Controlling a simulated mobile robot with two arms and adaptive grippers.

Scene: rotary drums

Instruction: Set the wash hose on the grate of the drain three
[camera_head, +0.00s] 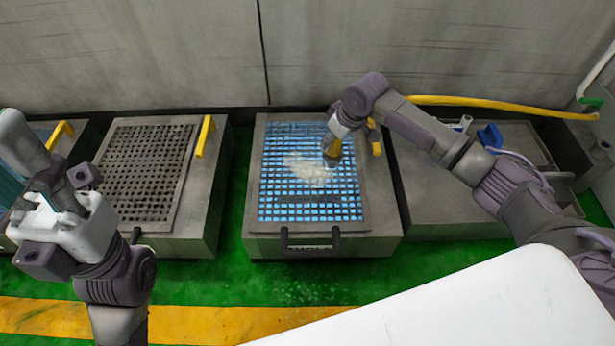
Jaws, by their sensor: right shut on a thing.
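The wash hose (500,104) is yellow and runs from the right wall to behind my right arm. My right gripper (333,140) is shut on the hose's dark and yellowish nozzle end (332,152), which points down over the grate. Whether the nozzle touches the grate I cannot tell. The grate (285,205) is lit blue, with a whitish patch (305,170) left of the nozzle, and sits in a grey drain block (255,225) with a front handle.
Another grey block with a dark grate (145,170) and a yellow handle (205,136) stands to the left, with one more partly hidden by my left arm. A block with a blue item (490,135) stands at the right, behind my right arm. Green floor lies in front.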

